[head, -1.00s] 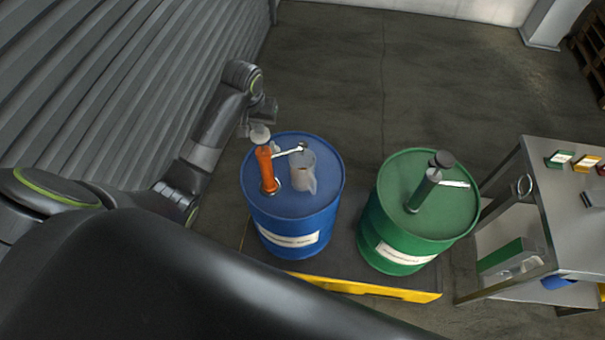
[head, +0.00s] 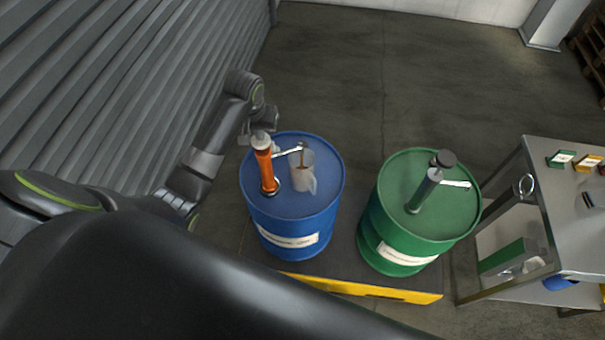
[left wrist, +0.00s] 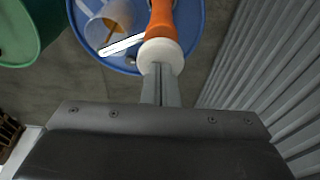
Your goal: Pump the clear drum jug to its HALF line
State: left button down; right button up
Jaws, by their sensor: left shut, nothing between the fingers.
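The clear jug (head: 304,182) stands on top of the blue drum (head: 325,200), under the spout (head: 289,151) of the orange hand pump (head: 265,168). A thin brown stream falls from the spout into the jug. The jug's line and liquid level are too small to read. In the left wrist view the jug (left wrist: 100,32) is seen from above, with brown showing inside. My left gripper (left wrist: 160,82) is shut with nothing between its fingers. Its fingertips are at the pump's pale round knob (left wrist: 161,52) and appear to touch it. My right gripper is out of view.
A green drum (head: 400,215) with a dark pump (head: 424,188) stands to the right on the same yellow-edged pallet (head: 350,287). A metal table (head: 570,230) with small labelled items is at the far right. A corrugated wall (head: 100,80) is close on the left.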

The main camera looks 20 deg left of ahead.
pick_arm(q)
jog(key=shift+s+b+x, duration=0.15)
jog(key=shift+b+x, duration=0.1)
jog(key=shift+x, duration=0.5)
jog(key=shift+s+b+x, duration=0.15)
jog(key=shift+b+x, duration=0.1)
jog(key=shift+x, duration=0.45)
jog(key=shift+d, duration=0.15)
jog(key=p+v, duration=0.3)
jog(key=shift+w+r, duration=0.1)
jog(key=shift+w, duration=0.15)
jog(key=shift+r, duration=0.15)
jog(key=shift+w+v, duration=0.2)
jog(key=shift+v, duration=0.85)
jog(key=shift+w+v, duration=0.25)
jog(key=shift+v, duration=0.75)
jog(key=shift+a, duration=0.25)
